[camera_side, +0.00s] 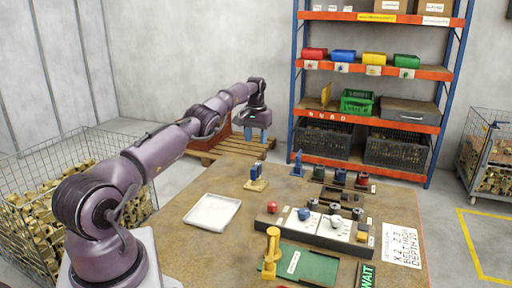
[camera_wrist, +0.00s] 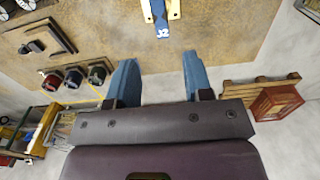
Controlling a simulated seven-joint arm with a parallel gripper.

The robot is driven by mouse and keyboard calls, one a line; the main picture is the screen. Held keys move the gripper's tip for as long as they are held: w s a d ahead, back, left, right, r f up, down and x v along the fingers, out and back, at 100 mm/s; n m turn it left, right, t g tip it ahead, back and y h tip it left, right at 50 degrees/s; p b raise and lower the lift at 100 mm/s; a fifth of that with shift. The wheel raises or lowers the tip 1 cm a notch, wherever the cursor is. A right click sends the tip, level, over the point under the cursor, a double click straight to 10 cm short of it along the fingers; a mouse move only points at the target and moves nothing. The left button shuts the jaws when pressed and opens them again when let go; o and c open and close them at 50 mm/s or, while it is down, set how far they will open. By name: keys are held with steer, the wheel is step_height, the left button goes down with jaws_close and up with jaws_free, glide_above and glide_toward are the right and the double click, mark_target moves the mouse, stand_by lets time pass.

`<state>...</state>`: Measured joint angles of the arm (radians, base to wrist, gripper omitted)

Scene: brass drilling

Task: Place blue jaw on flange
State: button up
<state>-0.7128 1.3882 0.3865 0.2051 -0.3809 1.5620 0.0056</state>
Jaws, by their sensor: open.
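My gripper (camera_side: 258,122) is raised beyond the far left corner of the workbench, apart from the things on the bench. In the wrist view its two blue fingers (camera_wrist: 158,80) stand wide apart with nothing between them. A blue piece marked J2 (camera_wrist: 160,18) with tan side parts lies ahead of the fingers at the top edge, partly cut off. In the side view a small blue piece on a tan base (camera_side: 256,180) stands on the bench, and another upright blue piece (camera_side: 298,165) stands near the far edge. I cannot tell which part is the flange.
A white tray (camera_side: 213,212) lies on the left of the workbench (camera_side: 190,258). A grey fixture block (camera_side: 318,230) with coloured knobs, a green plate (camera_side: 308,264) and a yellow stand (camera_side: 271,252) are nearer. Coloured cups (camera_side: 340,177) stand at the back. A shelf rack (camera_side: 375,72) is behind.

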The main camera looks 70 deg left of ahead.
steer(key=w+d+r+t, duration=0.15)
steer(key=d+r, duration=0.35)
steer(key=r, duration=0.7)
steer(key=s+d+r+m+t, duration=0.1)
steer(key=s+d+r, duration=0.1)
steer(key=d+r, duration=0.45)
steer(key=s+d+r+m+t, duration=0.1)
steer(key=s+d+r, duration=0.1)
steer(key=d+r, duration=0.45)
steer(key=s+d+m+t, duration=0.1)
steer(key=s+d+m, duration=0.1)
steer(key=s+d, duration=0.45)
steer(key=s+d+m, duration=0.2)
steer(key=s+d, duration=0.2)
steer(key=d, duration=0.6)
steer(key=s+d+f+m, duration=0.1)
steer(key=s+d+f, duration=0.2)
steer(key=s, duration=0.2)
steer(key=s+d+f+m+t, duration=0.1)
steer(key=s+d+f+m, duration=0.1)
steer(key=s, duration=0.4)
step_height(320, 180, down, 2)
steer(key=shift+s+d+f, duration=0.1)
steer(key=shift+s+d, duration=0.05)
steer(key=shift+d, duration=0.6)
